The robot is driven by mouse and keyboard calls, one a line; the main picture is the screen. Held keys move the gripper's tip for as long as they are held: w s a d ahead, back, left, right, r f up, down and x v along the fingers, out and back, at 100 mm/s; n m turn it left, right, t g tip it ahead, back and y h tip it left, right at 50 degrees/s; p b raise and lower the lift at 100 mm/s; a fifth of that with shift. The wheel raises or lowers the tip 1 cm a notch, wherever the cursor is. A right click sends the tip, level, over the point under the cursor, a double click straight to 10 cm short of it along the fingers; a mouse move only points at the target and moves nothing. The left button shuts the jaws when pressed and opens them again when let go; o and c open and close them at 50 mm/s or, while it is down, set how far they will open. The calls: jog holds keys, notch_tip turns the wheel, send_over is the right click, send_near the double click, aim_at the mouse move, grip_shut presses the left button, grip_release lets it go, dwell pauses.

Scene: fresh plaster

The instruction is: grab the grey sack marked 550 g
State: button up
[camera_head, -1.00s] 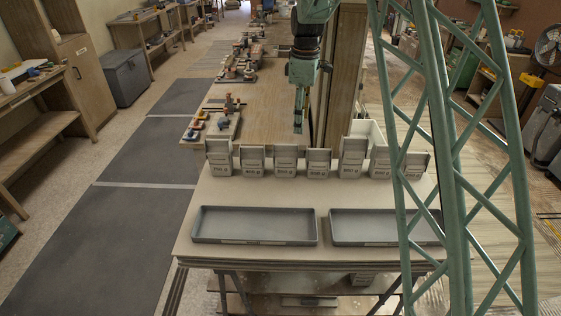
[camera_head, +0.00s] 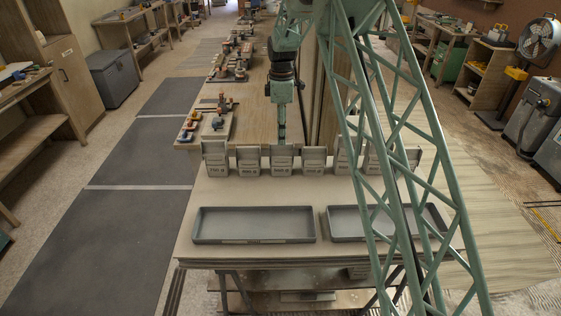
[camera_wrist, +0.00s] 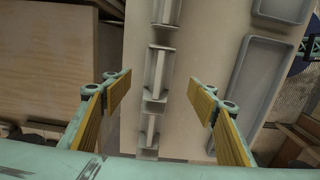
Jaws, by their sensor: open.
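Several grey, box-like sacks with pale label strips stand upright in a row across the table. The leftmost sack (camera_head: 216,160) seems to read 750 g; the other labels are too small to read surely, so I cannot tell which is marked 550 g. My gripper (camera_head: 281,142) points down just behind or above the third sack from the left (camera_head: 284,161). In the wrist view my gripper (camera_wrist: 165,97) is open and empty, its yellow-padded fingers spread either side of the row. A sack (camera_wrist: 157,72) shows between the fingers, apart from both. My lattice mast hides part of the right-hand sacks.
Two empty grey trays lie in front of the row, a left tray (camera_head: 253,240) and a right tray (camera_head: 345,238) partly behind my mast. Wooden blocks and tools (camera_head: 222,105) sit on the bench behind, to the left. Dark floor mats (camera_head: 130,220) lie clear at left.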

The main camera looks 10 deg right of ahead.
aim_at(281, 150)
jog(key=shift+f, duration=0.15)
jog(key=shift+f+b, duration=0.3)
jog(key=shift+f, duration=3.85)
jog(key=shift+w+f, duration=0.15)
jog(key=shift+f, duration=2.5)
jog(key=shift+r, duration=0.1)
jog(key=c, duration=1.3)
